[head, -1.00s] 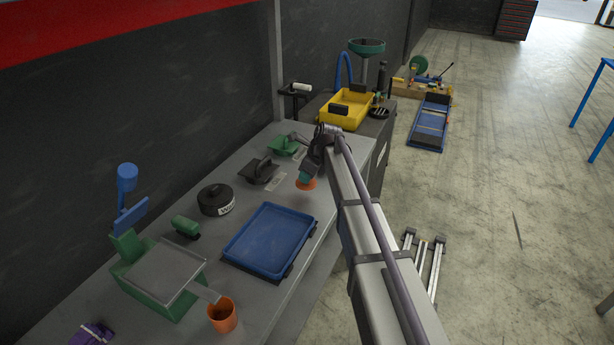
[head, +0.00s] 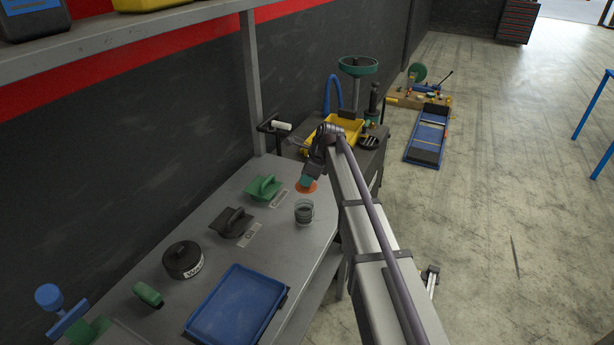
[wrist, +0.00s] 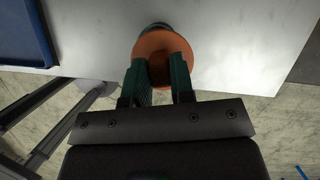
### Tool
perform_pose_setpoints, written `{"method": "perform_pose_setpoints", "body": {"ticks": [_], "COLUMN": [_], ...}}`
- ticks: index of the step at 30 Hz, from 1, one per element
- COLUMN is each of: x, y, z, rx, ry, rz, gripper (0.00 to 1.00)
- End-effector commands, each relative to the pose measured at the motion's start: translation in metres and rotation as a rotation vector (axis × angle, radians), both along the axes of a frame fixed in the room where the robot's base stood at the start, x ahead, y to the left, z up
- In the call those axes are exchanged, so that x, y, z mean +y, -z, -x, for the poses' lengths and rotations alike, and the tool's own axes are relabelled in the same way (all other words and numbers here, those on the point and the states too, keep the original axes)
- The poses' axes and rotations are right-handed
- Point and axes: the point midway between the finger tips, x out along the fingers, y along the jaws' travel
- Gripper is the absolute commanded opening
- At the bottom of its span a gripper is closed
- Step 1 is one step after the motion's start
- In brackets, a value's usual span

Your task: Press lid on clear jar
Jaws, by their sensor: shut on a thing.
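The clear jar (head: 304,212) stands upright and open on the grey bench, near its right edge, in the head view. My gripper (head: 307,180) is shut on the orange lid (head: 306,187) and holds it just above the jar in the picture; a gap shows between them. In the wrist view, the two green fingers (wrist: 160,75) grip the middle of the orange lid (wrist: 150,45). A dark round shape, probably the jar, peeks out beyond the lid's far edge; the rest of it is hidden.
The grey bench (head: 225,222) holds a green-handled pad (head: 263,188), a dark-handled pad (head: 231,222), a round black container (head: 183,260) and a blue tray (head: 237,305). A yellow bin (head: 341,130) stands beyond the bench. Open floor lies to the right.

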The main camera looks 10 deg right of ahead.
Motion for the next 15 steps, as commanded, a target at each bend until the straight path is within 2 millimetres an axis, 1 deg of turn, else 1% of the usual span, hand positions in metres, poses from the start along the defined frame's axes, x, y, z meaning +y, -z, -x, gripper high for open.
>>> {"method": "perform_pose_setpoints", "body": {"ticks": [5, 8, 11, 15], "x": [0.001, 0.001, 0.001, 0.001], "y": [0.002, 0.007, 0.016, 0.034], "z": [0.001, 0.001, 0.001, 0.001], "rx": [-0.006, -0.006, -0.006, -0.005], "ry": [-0.029, -0.028, -0.028, -0.027], "rz": [0.002, 0.002, 0.002, 0.002], "gripper": [0.0, 0.0, 0.0, 0.0]}}
